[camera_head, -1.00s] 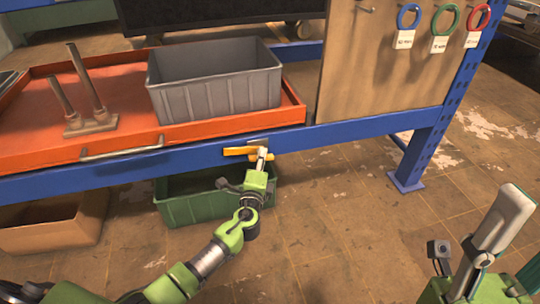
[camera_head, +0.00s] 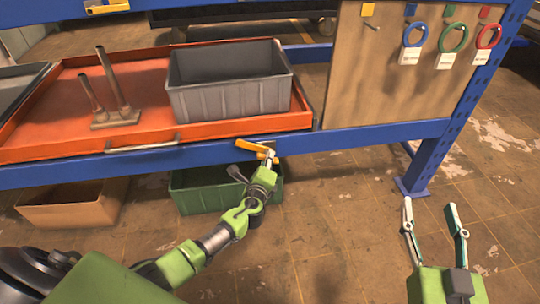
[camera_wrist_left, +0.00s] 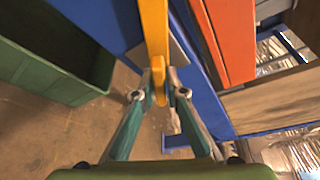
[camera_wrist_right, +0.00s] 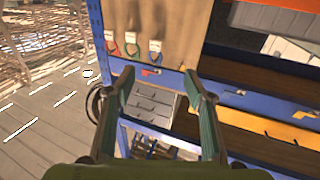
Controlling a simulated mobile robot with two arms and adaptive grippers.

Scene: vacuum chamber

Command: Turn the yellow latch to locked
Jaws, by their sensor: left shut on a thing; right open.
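The yellow latch (camera_head: 250,146) is on the blue front beam of the bench, below the red tray's right part. It tilts a little, its left end higher than its right. My left gripper (camera_head: 271,157) is at the latch's right end. In the left wrist view the fingertips of my left gripper (camera_wrist_left: 159,90) are closed on the end of the yellow latch (camera_wrist_left: 154,35). My right gripper (camera_head: 436,205) is open and empty at the right, above the floor; it also shows open in the right wrist view (camera_wrist_right: 162,84).
A grey bin (camera_head: 230,102) and a brown two-post stand (camera_head: 115,120) rest in the red tray (camera_head: 60,128). A green bin (camera_head: 195,202) and a cardboard box (camera_head: 75,213) are below. A pegboard (camera_head: 395,80) holds blue, green and red tagged rings. Floor at right is clear.

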